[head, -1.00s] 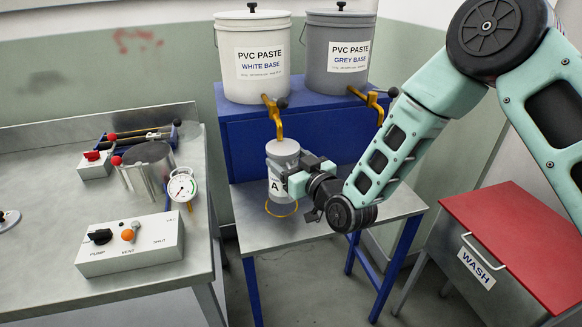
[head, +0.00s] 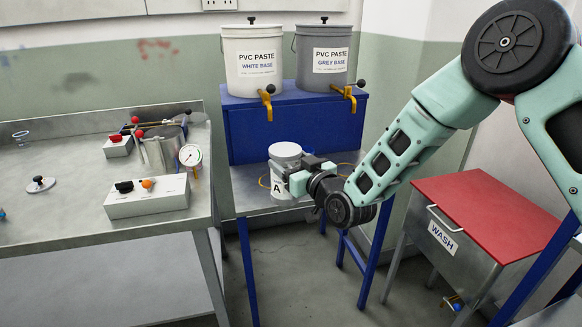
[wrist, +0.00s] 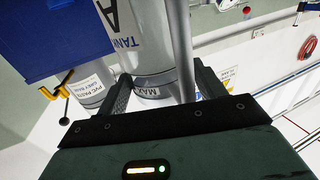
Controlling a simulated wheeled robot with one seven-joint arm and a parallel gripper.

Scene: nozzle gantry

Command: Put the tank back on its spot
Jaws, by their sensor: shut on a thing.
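The tank (head: 285,163) is a pale grey cylinder with an "A" label. My gripper (head: 300,178) comes from the right and is shut on its side, and the tank looks upright. In the head view the tank appears in front of the blue-legged metal stand's top (head: 240,200), overlapping a yellow ring (head: 262,183) marked there. I cannot tell how far above or in front of the stand it is. In the wrist view the tank (wrist: 145,40), with "TANK" and "MAX" markings, sits between the gripper fingers (wrist: 165,88).
White (head: 252,65) and grey (head: 322,60) paste buckets with yellow taps stand on a blue box (head: 290,125) behind. A workbench (head: 60,215) on the left holds a control box (head: 147,197), a gauge (head: 190,156) and a metal pot. A red-topped wash cabinet (head: 480,215) stands right.

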